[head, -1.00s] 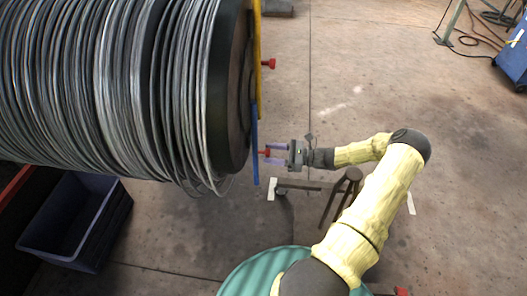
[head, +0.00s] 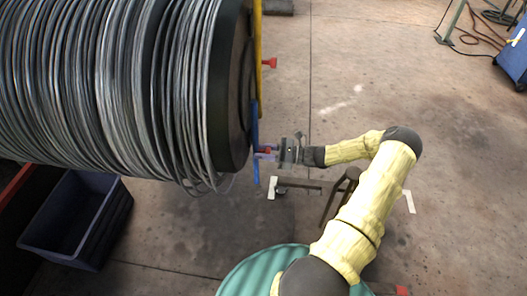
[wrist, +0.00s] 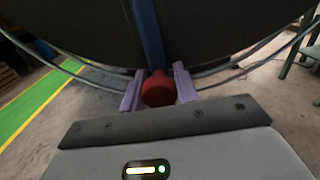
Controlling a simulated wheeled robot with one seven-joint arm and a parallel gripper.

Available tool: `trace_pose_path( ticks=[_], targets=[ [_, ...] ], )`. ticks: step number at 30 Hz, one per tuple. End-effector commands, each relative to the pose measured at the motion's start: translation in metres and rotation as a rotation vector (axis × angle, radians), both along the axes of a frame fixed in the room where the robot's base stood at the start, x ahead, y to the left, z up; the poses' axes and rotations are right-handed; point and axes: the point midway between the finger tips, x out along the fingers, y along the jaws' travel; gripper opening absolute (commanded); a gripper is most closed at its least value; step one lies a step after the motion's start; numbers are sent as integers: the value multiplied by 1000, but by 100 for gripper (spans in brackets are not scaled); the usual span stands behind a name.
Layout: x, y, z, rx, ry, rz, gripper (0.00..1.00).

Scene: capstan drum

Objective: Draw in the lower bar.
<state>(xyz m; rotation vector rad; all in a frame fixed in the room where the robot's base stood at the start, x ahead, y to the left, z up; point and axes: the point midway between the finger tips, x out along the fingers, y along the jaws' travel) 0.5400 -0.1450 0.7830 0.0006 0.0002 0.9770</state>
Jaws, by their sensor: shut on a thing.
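The lower bar is a blue bar (head: 255,125) on the end face of the big drum (head: 233,85). Its red knob (wrist: 158,91) sticks out towards me. My gripper (head: 267,153) is at this knob, with one lilac finger on each side of it, and is shut on it. In the wrist view the blue bar (wrist: 147,35) runs up from the knob across the dark drum face. The knob is partly hidden by the fingers in the head view. A yellow bar (head: 258,45) with its own red knob (head: 270,64) is above.
Grey cable is wound on the drum, with loose loops (head: 205,185) hanging below. A dark stand (head: 343,190) is on the floor below my forearm. A dark blue crate (head: 75,225) stands at lower left. The floor to the right is mostly clear.

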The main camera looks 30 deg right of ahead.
Motion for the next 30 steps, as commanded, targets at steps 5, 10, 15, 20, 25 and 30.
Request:
trace_pose_path(
  ticks=[5,10,15,20,25,30],
  targets=[
    [1,-1,12,0,-2,-1,0],
    [1,-1,39,1,-6,-1,0],
    [2,-1,76,2,-8,-1,0],
    [2,-1,115,3,-9,-1,0],
    [2,-1,152,3,-10,-1,0],
    [2,0,177,4,-9,-1,0]
  ],
)
